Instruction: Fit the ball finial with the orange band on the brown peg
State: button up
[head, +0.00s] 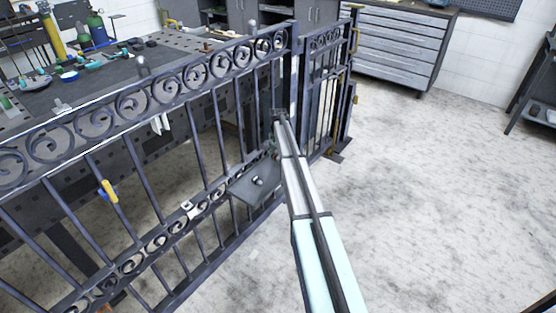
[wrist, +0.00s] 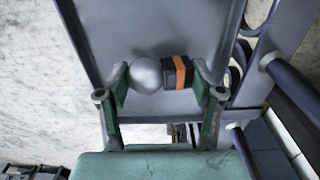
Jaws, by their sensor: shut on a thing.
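The ball finial with the orange band (wrist: 178,72) is in the wrist view, a silver ball beside a dark base with an orange stripe. It lies sideways between the fingers of my gripper (wrist: 160,84), which is shut on it across its length. A grey tray (wrist: 150,30) is behind it; I cannot tell whether they touch. In the head view the tray (head: 245,192) is on the gate's side, with a small grey thing on it. My gripper is not clearly visible there. A small brown piece, seemingly the brown peg (head: 207,46), stands by the gate's top rail.
The floor (head: 430,200) at right is clear.

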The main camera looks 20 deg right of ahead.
jog(key=shift+f, duration=0.9)
dwell(2.6)
jog(key=o, duration=1.4)
jog(key=shift+f, duration=0.1)
dwell(3.0)
